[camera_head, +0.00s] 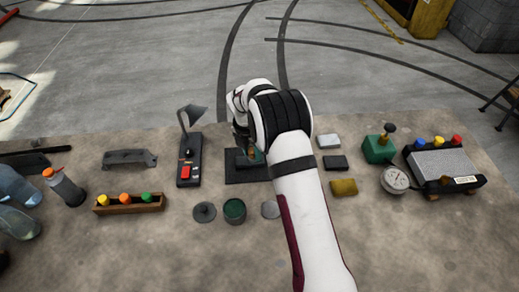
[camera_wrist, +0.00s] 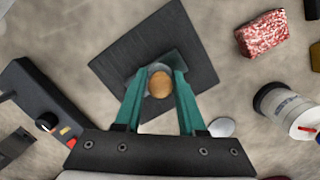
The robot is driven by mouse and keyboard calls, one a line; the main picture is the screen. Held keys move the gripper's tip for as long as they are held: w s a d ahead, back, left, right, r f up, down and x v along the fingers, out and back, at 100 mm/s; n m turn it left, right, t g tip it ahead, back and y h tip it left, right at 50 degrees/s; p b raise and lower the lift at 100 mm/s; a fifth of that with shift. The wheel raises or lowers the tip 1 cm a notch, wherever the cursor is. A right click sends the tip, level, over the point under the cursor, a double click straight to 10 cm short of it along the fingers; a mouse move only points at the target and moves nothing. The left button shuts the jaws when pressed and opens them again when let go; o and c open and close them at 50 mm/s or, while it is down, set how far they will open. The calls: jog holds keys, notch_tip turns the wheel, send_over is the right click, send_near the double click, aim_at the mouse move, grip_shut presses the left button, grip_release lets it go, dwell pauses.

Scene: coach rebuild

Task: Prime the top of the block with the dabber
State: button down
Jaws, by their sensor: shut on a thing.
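My gripper (camera_wrist: 160,76) shows in the wrist view with its two teal fingers closed on the dabber (camera_wrist: 160,86), whose round orange-brown top faces the camera. The dabber's lower end is hidden under the fingers. Beneath it, a dark grey-green block (camera_wrist: 175,61) lies on a square black mat (camera_wrist: 125,55). In the head view the mat (camera_head: 235,178) and block (camera_head: 243,160) are partly covered by my arm. I cannot tell whether the dabber touches the block's top.
A black lamp stand with a red switch (camera_head: 187,172) is left of the mat. An open green pot (camera_head: 234,210), a dark lid (camera_head: 204,212) and a grey disc (camera_head: 270,209) lie in front. A yellow sponge-like block (camera_head: 344,187) and a gauge (camera_head: 395,180) are at right.

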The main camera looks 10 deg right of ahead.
aim_at(238, 160)
jog(key=shift+a, duration=2.35)
jog(key=shift+d, duration=3.95)
jog(key=shift+d+r, duration=0.1)
jog(key=shift+r, duration=0.15)
notch_tip(238, 160, up, 8)
jog(key=shift+f, duration=0.2)
